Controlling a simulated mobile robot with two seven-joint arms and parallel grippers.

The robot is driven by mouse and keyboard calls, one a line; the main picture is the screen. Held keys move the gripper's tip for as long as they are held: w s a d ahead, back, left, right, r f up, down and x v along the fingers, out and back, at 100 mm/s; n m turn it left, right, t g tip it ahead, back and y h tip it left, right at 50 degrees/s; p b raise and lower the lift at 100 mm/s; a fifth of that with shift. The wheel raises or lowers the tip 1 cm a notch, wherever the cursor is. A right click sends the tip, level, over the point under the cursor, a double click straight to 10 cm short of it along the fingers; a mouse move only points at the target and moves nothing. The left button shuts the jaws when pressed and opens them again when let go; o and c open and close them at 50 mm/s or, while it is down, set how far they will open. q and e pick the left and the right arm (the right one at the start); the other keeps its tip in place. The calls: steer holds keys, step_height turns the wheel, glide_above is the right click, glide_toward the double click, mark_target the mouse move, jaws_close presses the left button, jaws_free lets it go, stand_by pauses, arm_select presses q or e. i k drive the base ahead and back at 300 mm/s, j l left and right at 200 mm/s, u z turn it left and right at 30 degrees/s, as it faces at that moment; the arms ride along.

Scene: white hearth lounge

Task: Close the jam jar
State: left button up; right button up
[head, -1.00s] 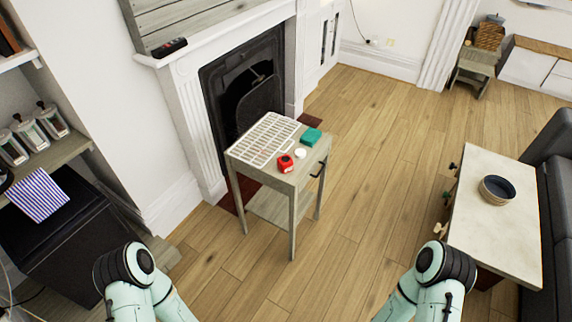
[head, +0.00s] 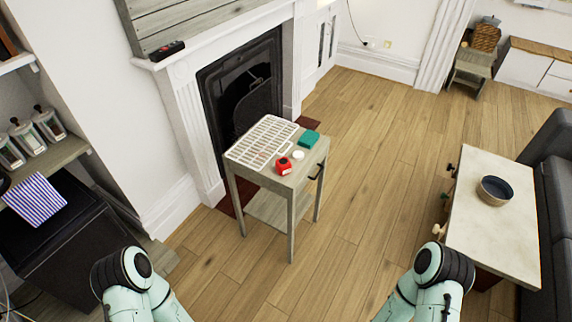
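A small red jar-like object (head: 283,166) stands on the near part of a small grey wooden side table (head: 285,184). It may be the jam jar; it is too small to tell whether it is open. A small white round piece (head: 298,156) lies just behind it to the right, apart from it; I cannot tell whether it is a lid. Parts of my two arms show at the bottom left and bottom right, well short of the table. Neither gripper is in view.
The side table also holds a white rack (head: 262,140) and a teal box (head: 309,139). A fireplace (head: 240,90) stands behind it. A pale table (head: 492,230) with a dark bowl (head: 495,190) is at right. Wooden floor (head: 370,165) between them is clear.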

mark_target(284, 166)
steer(key=i+l, duration=0.45)
steer(key=i+l+u, duration=0.1)
steer(key=i+l, duration=0.3)
steer(key=l, duration=0.15)
steer(key=u, duration=1.1)
